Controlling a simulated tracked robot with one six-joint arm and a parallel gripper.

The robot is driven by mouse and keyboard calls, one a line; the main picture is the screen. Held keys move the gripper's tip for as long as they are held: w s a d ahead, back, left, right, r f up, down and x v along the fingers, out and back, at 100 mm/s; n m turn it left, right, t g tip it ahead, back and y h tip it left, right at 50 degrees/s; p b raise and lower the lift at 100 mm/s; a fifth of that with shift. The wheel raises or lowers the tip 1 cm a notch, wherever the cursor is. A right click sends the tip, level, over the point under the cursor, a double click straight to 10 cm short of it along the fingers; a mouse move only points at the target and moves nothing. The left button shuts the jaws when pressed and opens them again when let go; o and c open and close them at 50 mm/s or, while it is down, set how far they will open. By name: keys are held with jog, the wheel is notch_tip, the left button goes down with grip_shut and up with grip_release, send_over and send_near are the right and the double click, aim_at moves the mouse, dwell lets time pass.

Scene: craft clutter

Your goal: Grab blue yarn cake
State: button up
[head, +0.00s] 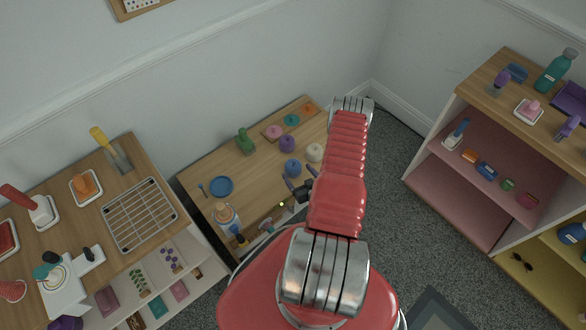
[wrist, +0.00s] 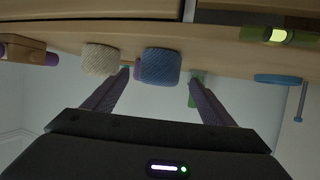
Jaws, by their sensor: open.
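The blue yarn cake (head: 292,168) stands on the low wooden table, close to my gripper. In the wrist view, which looks upside down, the blue yarn cake (wrist: 160,67) appears between the two fingers of my gripper (wrist: 158,82), beyond or near their tips; the exact depth is hard to tell. My gripper (head: 300,180) is open and empty, its dark fingers spread near the table's front right part. A cream yarn cake (head: 314,152) and a purple yarn cake (head: 287,143) stand behind the blue one. The cream yarn cake (wrist: 100,58) is left of it in the wrist view.
A crafts bench with a wire rack (head: 140,215) stands left. Shelves (head: 470,195) stand right. Grey carpet (head: 400,235) is free between.

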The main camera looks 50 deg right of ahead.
aim_at(293, 167)
jog(key=shift+w+d+f, duration=0.1)
jog(key=shift+w, duration=0.15)
jog(key=shift+x, duration=2.5)
jog(key=shift+c, duration=0.5)
jog(key=c, duration=1.1)
